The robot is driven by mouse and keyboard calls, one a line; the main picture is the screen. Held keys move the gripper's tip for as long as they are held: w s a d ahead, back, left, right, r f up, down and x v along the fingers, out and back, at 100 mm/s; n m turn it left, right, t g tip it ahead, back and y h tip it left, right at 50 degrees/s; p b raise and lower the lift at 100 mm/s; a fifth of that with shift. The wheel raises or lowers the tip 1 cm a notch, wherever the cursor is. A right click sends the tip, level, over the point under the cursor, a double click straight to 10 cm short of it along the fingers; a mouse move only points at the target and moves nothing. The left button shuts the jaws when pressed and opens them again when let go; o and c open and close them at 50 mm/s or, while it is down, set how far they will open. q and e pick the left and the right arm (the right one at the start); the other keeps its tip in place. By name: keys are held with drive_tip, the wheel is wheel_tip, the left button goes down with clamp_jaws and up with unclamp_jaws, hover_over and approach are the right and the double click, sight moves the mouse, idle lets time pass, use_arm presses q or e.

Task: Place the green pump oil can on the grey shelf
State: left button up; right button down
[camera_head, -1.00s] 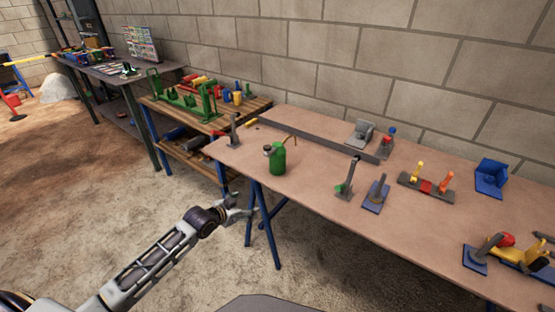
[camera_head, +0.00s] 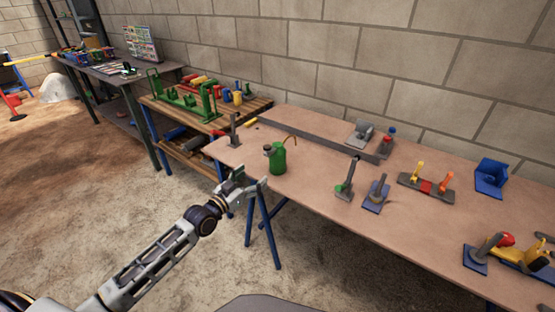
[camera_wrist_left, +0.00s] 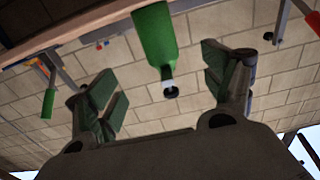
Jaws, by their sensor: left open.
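The green pump oil can (camera_head: 278,160) stands upright near the left front edge of the brown table, its thin spout up and to the right. My left gripper (camera_head: 243,187) is open and empty, at the table's front edge, left of and nearer than the can. In the left wrist view the can (camera_wrist_left: 154,38) appears upside down, ahead of and between the open fingers (camera_wrist_left: 160,75), apart from them. A dark grey shelf rack (camera_head: 97,25) stands at the far upper left; I cannot tell if it is the task's grey shelf. My right gripper is not in view.
The brown table (camera_head: 310,185) holds several clamp-like tools to the right of the can. A wooden bench (camera_head: 258,104) with green parts stands behind at left, then a dark grey table (camera_head: 150,66) with a lower shelf. A block wall runs behind.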

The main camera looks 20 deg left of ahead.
sight(272, 161)
use_arm(q)
drive_tip(key=shift+b+x, duration=0.65)
drive_tip(key=shift+x, duration=3.55)
drive_tip(key=shift+w+f, duration=0.1)
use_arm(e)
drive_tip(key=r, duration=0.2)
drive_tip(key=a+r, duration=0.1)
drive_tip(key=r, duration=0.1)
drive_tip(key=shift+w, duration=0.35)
use_arm(q)
drive_tip(key=shift+w+d, duration=0.1)
drive_tip(key=shift+w, duration=0.05)
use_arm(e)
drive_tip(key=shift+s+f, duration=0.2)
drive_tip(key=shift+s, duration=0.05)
use_arm(q)
drive_tip(key=shift+w+d, duration=0.15)
drive_tip(key=shift+w, duration=0.25)
drive_tip(key=shift+b+x, duration=0.6)
drive_tip(key=shift+x, duration=1.45)
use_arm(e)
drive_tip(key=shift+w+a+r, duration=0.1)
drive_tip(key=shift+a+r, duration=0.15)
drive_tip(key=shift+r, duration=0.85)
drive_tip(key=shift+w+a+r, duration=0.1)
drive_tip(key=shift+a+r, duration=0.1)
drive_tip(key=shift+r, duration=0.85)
